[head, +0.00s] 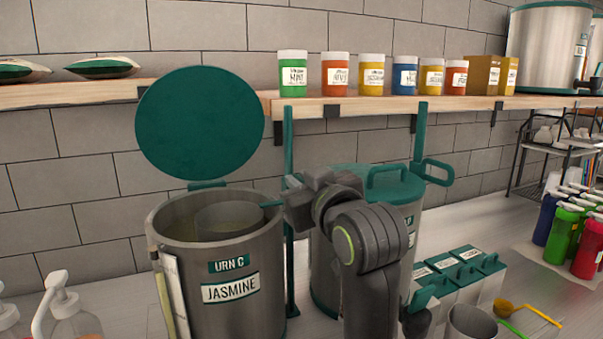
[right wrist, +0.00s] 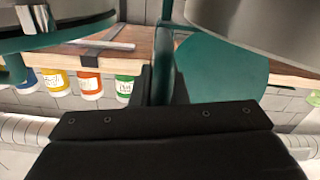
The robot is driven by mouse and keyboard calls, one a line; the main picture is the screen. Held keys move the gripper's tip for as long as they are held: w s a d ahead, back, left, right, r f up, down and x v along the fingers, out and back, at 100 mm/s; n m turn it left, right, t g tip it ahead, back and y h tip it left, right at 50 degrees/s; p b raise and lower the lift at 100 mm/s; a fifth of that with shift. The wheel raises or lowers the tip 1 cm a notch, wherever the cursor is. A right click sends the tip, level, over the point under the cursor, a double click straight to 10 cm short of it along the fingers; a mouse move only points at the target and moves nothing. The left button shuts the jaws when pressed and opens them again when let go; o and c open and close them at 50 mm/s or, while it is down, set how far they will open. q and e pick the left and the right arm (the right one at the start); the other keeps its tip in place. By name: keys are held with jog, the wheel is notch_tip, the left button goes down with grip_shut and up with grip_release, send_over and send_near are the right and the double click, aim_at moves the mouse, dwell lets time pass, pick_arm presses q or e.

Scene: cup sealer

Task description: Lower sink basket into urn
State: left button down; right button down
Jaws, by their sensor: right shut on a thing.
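The open urn (head: 236,292), labelled "URN C" and "JASMINE", is a grey metal cylinder at left in the head view. Its round green lid (head: 200,122) stands raised behind it and also shows in the right wrist view (right wrist: 225,72). The grey basket (head: 228,214) is within the urn's mouth, its upper edge near rim height; its lower part is hidden. In the right wrist view the basket's wall (right wrist: 270,28) fills the top right. My right gripper (head: 284,203) is shut on the basket's green handle (right wrist: 165,62), right of the urn's rim. My left gripper is not in view.
A second urn (head: 322,262) with a closed green lid stands right of the open one, behind my right arm. A green post (head: 289,150) rises between them. Green-lidded boxes (head: 462,276) and bottles stand at right. Pump bottles (head: 62,312) are at front left.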

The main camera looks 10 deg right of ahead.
jog(key=shift+f, duration=0.55)
jog(key=c, duration=1.5)
grip_release()
jog(key=shift+w, duration=0.15)
jog(key=shift+o, duration=0.2)
